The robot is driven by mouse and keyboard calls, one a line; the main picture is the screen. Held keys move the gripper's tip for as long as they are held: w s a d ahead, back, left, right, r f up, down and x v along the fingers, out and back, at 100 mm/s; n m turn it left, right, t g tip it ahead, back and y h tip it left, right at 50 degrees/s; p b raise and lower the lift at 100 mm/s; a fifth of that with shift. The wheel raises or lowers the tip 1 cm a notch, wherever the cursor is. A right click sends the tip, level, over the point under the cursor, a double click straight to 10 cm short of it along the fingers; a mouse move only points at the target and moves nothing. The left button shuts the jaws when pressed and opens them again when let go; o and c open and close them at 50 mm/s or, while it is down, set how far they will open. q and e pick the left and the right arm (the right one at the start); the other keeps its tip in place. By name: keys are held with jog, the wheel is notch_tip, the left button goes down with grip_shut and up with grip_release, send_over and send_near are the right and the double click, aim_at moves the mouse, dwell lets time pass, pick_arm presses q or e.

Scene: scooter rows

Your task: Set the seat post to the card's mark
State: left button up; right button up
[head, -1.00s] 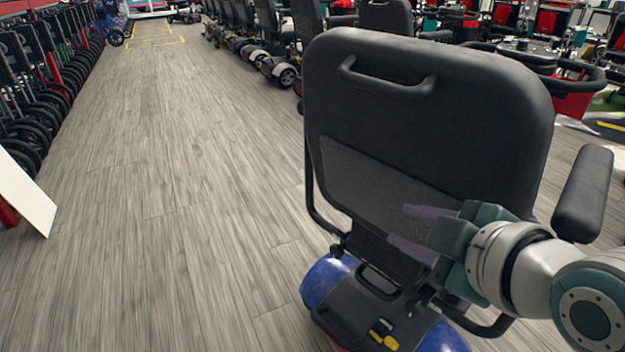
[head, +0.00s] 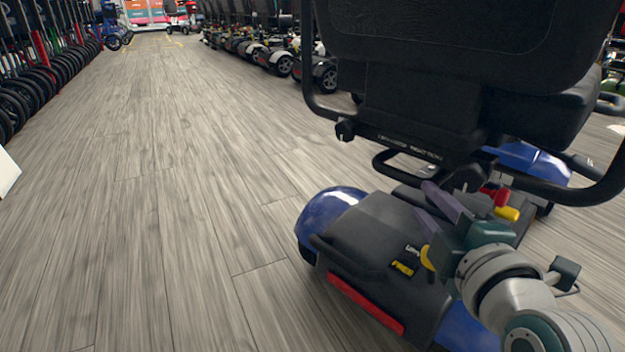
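A blue and black mobility scooter stands at the right, seen from behind. Its black seat (head: 420,50) fills the upper right and is cut off by the top edge. The seat post is mostly hidden under the seat, behind the seat frame and my gripper. A red lever (head: 501,197) and a yellow one (head: 507,213) show below the seat. My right gripper (head: 428,204) is over the scooter's black rear cover (head: 365,240), below the seat. Its two purple fingers are apart, with nothing visible between them. No card with a mark can be made out. My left gripper is out of view.
Wide grey wooden floor (head: 150,200) is clear to the left and centre. Wheeled items stand in a row (head: 30,90) along the left. More scooters (head: 270,50) line the back. A white panel (head: 8,172) shows at the left edge.

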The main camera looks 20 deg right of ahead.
aim_at(404, 178)
jog(key=b+x, duration=0.2)
jog(key=x, duration=0.1)
jog(key=b+x, duration=0.2)
jog(key=x, duration=0.1)
jog(key=b+x, duration=0.2)
jog(key=x, duration=0.1)
jog(key=shift+w+d+f, duration=0.1)
jog(key=shift+d+f, duration=0.1)
jog(key=shift+f, duration=0.15)
jog(key=shift+w+d+b, duration=0.1)
jog(key=shift+w+b, duration=0.25)
jog(key=shift+b, duration=0.1)
jog(key=shift+r, duration=0.1)
grip_shut()
jog(key=shift+r, duration=0.1)
dwell(0.4)
